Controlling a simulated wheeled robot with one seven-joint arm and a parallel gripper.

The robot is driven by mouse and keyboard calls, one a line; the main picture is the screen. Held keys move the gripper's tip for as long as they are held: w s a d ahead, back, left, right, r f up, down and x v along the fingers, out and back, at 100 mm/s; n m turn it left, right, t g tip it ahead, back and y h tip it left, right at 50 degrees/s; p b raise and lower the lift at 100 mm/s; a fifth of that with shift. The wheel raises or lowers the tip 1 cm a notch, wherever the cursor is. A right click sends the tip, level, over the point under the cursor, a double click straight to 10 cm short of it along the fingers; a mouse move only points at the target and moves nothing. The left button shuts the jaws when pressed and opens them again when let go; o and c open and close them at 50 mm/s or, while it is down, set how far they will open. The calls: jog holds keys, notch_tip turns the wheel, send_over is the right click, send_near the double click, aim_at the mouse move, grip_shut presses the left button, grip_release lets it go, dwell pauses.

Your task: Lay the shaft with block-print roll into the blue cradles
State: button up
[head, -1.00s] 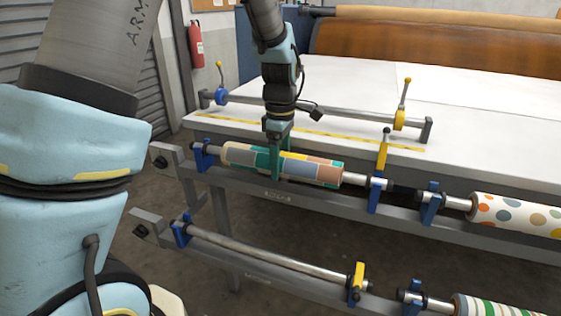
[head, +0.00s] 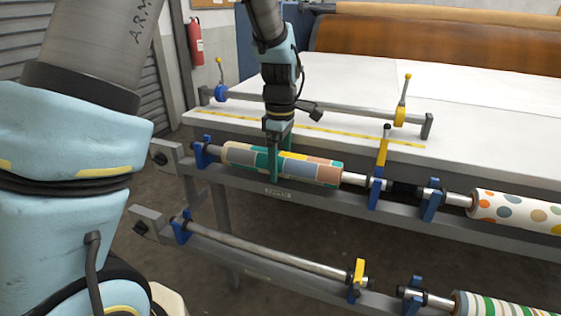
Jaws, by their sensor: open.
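The shaft with block-print roll (head: 240,157), patched in teal, orange, yellow and grey, lies along the upper rail. Its left end is at a blue cradle (head: 202,153). Its bare right end (head: 354,179) reaches a second blue cradle (head: 375,193), whose yellow latch (head: 383,150) stands upright. The shaft appears to rest in both cradles, though exact seating is too small to tell. My gripper (head: 279,160) points down over the roll's middle, open, with one finger on the near side and the other behind, partly hidden.
A polka-dot roll (head: 515,212) sits to the right on the same rail. A lower rail holds a bare shaft (head: 270,255) and a striped roll (head: 500,305). Behind is a white table (head: 350,85) with a bar (head: 310,106) on it.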

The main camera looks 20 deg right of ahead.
notch_tip(320, 180, up, 11)
jog(key=shift+f+b, duration=0.1)
jog(key=shift+b, duration=0.35)
dwell(0.5)
